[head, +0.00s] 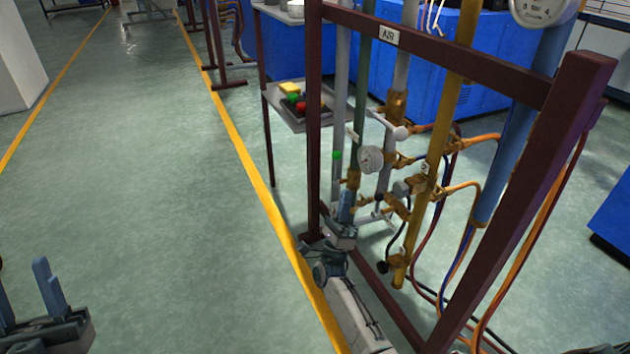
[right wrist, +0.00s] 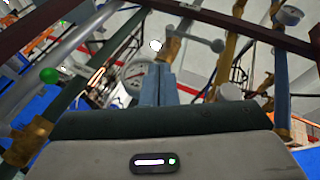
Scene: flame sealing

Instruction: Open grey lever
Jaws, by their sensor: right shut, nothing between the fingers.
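A grey lever with a round end (head: 400,132) sits on a brass valve high on the pipe rack in the head view. In the right wrist view what looks like the same lever (right wrist: 205,39) reaches right from a brass fitting (right wrist: 172,47), just beyond my fingertips. My right gripper (head: 347,196) is shut and empty, pointing up among the pipes, below the lever and apart from it. Its fingers also show in the right wrist view (right wrist: 158,82). My left gripper (head: 28,292) is open and empty over the floor at the lower left.
A dark red frame (head: 313,120) stands around the pipes, close to my right arm. A pressure gauge (head: 371,159) and a green knob (head: 337,155) are near the right gripper. Hoses (head: 470,190) hang at the right. The floor (head: 130,190) at left is clear.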

